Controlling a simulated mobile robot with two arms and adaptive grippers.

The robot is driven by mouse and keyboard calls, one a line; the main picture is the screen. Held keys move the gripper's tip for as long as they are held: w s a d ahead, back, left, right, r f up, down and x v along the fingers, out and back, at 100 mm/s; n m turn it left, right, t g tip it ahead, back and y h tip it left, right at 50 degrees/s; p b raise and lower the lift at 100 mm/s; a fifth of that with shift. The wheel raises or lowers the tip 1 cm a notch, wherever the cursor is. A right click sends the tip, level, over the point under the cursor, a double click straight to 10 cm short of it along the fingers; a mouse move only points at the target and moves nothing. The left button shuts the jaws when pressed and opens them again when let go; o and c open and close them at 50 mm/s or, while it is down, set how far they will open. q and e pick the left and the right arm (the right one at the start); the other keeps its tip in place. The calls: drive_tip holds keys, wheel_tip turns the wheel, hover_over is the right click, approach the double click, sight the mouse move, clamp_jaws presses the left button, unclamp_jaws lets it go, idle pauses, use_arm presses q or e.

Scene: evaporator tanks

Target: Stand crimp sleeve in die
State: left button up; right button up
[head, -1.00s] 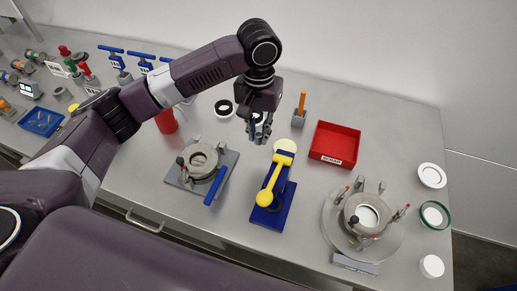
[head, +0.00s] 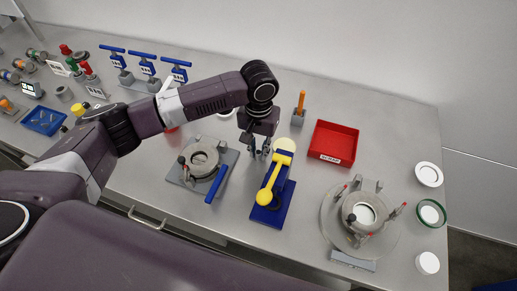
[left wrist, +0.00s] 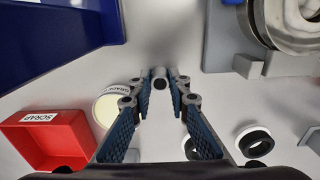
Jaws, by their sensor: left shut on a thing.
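My left gripper (head: 262,154) is low over the bench, just behind the blue press. In the left wrist view its two fingers (left wrist: 159,84) are closed around a small grey cylinder (left wrist: 159,73), which looks like the crimp sleeve. The press has a blue base (head: 282,207) and a yellow lever (head: 273,178); part of its blue body (left wrist: 50,30) also fills the upper left of the wrist view. The die cannot be made out clearly in either view. Whether the sleeve touches the bench cannot be told. My right gripper is out of view.
A red SCRAP tray (head: 334,142) stands right of the gripper. An orange-handled tool in a holder (head: 298,116) stands behind. A clamp fixture with a blue handle (head: 204,160) is on the left. A round fixture (head: 362,215) stands at right.

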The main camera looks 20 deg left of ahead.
sight(259, 152)
use_arm(q)
drive_tip(key=o, duration=0.8)
drive_tip(key=shift+r, duration=0.1)
drive_tip(key=shift+r, duration=0.35)
wheel_tip(259, 152, up, 11)
drive_tip(key=b, duration=0.3)
drive_tip(key=shift+r, duration=0.2)
drive_tip(key=shift+r, duration=0.1)
